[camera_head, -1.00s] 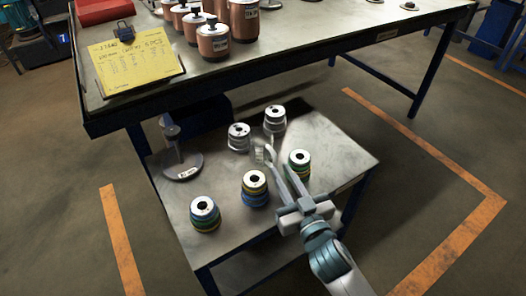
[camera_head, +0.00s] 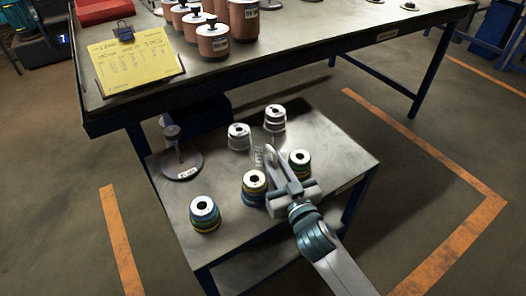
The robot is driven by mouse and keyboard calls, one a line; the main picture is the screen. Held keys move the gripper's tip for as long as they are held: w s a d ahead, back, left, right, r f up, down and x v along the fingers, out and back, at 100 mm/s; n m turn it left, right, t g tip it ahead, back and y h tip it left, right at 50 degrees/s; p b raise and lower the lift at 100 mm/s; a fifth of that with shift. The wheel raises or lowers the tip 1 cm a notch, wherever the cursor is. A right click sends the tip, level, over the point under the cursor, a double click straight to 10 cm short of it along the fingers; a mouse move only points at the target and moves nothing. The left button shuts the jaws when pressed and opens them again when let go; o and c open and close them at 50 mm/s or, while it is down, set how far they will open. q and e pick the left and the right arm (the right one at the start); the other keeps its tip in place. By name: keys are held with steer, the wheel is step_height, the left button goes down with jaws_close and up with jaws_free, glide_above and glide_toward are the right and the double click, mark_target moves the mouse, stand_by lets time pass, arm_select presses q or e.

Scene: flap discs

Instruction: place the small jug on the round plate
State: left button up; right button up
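I see no small jug and no plain round plate that I can make out. A grey stand with a round, labelled base (camera_head: 183,170) and an upright post is at the left of the low table. My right gripper (camera_head: 269,150) reaches over the middle of the low table, its fingers pointing away toward the back. Its fingers come close together at the tips; whether they are shut or hold something is unclear. A small, faint pale thing (camera_head: 257,157) shows just left of the fingertips, too blurred to name. My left gripper is not in view.
Stacks of discs stand on the low table (camera_head: 335,152): grey ones (camera_head: 238,139) and (camera_head: 275,122), coloured ones (camera_head: 204,216), (camera_head: 253,190) and (camera_head: 301,166) around my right gripper. A higher workbench (camera_head: 290,35) behind holds copper-coloured cylinders (camera_head: 213,42) and a yellow sheet (camera_head: 137,62).

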jaws_close()
steer(key=shift+r, duration=0.1)
